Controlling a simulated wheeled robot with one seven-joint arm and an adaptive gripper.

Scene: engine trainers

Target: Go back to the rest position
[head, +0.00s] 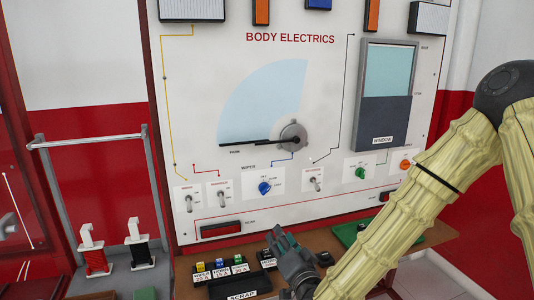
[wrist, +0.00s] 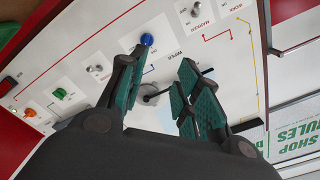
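My gripper (head: 290,262) is low in front of the Body Electrics board (head: 215,80), over the brown shelf at its foot. My yellow-sleeved arm reaches in from the right. In the wrist view my gripper (wrist: 158,85) has its two green-padded fingers apart, with nothing held between them. The grey wiper pivot (wrist: 152,93) shows on the board beyond the gap.
The board carries an orange knob (head: 406,164), a green knob (head: 360,172), toggle switches (head: 314,183) and a window panel (head: 388,75). Red and black clamps (head: 94,255) stand at the left.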

